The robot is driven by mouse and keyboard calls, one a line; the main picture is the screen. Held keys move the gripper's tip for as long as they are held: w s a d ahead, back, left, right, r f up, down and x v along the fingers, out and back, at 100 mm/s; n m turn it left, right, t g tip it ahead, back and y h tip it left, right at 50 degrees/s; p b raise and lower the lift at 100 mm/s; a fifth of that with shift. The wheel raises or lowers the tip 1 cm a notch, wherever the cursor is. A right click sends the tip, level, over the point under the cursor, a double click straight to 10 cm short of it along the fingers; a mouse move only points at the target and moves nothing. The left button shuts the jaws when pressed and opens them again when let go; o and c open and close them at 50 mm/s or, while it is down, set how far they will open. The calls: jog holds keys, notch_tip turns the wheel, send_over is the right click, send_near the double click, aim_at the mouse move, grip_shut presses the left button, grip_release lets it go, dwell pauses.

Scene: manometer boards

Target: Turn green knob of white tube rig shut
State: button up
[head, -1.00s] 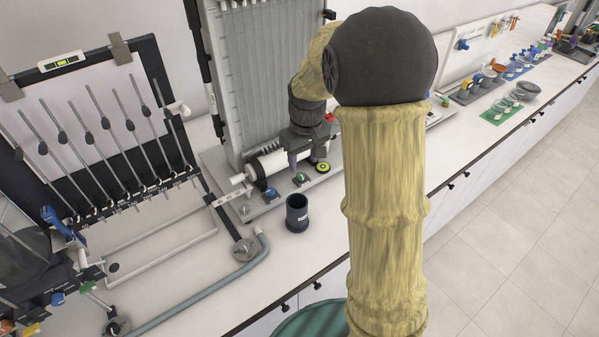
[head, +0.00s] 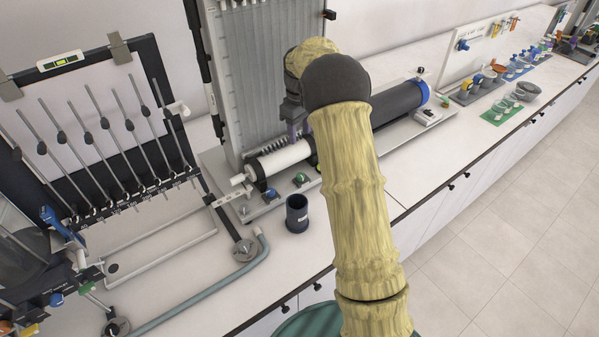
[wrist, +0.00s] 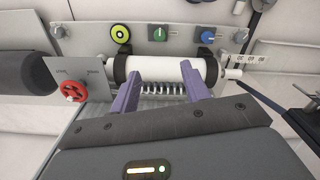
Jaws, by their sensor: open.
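The white tube (head: 285,158) lies along the base of the tall grey board; it also shows in the wrist view (wrist: 180,70). The green knob (wrist: 157,34) is on the rig's base strip beyond the tube in the wrist view, between a yellow knob (wrist: 120,33) and a blue knob (wrist: 207,37). In the head view the green knob (head: 301,179) is in front of the tube. My gripper (wrist: 160,70) is open, its two purple fingers apart over the tube's edge. It is apart from the green knob. I cannot tell whether the fingers touch the tube.
A red handwheel (wrist: 73,91) is left of my gripper in the wrist view, beside a dark cylinder (wrist: 22,83). A dark cup (head: 297,213) stands in front of the knobs. A second board with slanted tubes (head: 95,130) is at left. Counter right of the cup is clear.

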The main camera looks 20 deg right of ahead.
aim_at(299, 174)
notch_tip(299, 174, down, 17)
jog(key=p, duration=0.5)
jog(key=shift+f, duration=0.2)
jog(key=shift+c, duration=0.3)
jog(key=c, duration=0.9)
